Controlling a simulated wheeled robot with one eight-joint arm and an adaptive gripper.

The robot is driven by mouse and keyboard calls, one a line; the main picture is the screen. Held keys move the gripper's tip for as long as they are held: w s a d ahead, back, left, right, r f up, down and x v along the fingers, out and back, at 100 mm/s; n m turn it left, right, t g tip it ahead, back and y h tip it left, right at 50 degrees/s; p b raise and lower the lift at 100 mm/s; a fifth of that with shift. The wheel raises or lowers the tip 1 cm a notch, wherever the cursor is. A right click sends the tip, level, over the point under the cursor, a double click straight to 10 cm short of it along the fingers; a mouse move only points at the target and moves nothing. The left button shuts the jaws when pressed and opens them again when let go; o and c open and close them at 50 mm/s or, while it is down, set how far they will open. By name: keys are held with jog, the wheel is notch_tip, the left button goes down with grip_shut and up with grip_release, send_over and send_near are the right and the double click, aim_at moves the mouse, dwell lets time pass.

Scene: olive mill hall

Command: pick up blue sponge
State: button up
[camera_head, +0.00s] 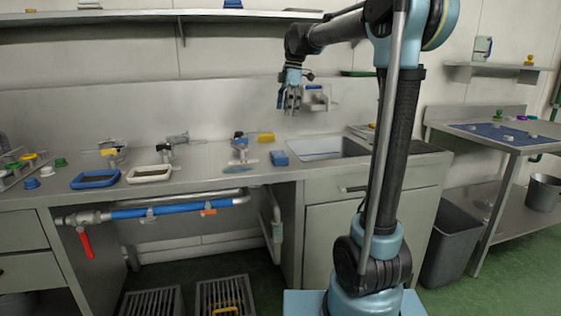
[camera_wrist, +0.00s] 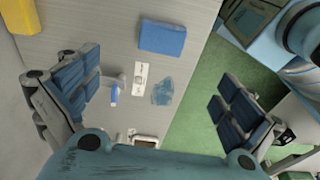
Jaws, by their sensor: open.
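The blue sponge (camera_head: 279,158) lies on the steel counter, just left of the sink basin. In the wrist view a blue block that looks like the same sponge (camera_wrist: 162,38) lies near the counter edge, at the upper middle. My gripper (camera_head: 289,103) hangs above the counter in front of the back wall, above the sponge in the picture. In the wrist view its two blue-padded fingers (camera_wrist: 158,97) are spread wide with nothing gripped. The sponge lies apart from both fingers, above the gap between them in the picture.
A yellow block (camera_head: 266,137) lies behind the sponge; a yellow piece also shows in the wrist view (camera_wrist: 18,15). A light-blue flat item (camera_head: 240,167) lies to the left. The sink (camera_head: 322,148) opens on the right. Blue (camera_head: 95,179) and white (camera_head: 150,173) trays stand further left.

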send_near(279, 153)
jog(key=f, duration=0.5)
jog(key=shift+w+a, duration=0.15)
jog(key=shift+a, duration=0.1)
jog(key=shift+s+a+f, duration=0.1)
jog(key=shift+a+f, duration=0.1)
jog(key=shift+f, duration=0.65)
jog(key=shift+s+a+f, duration=0.1)
jog(key=shift+a+f, duration=0.05)
jog(key=shift+f, duration=0.7)
jog(key=shift+s+a+f, duration=0.1)
jog(key=shift+a+f, duration=0.1)
jog(key=shift+f, duration=0.7)
jog(key=c, duration=0.9)
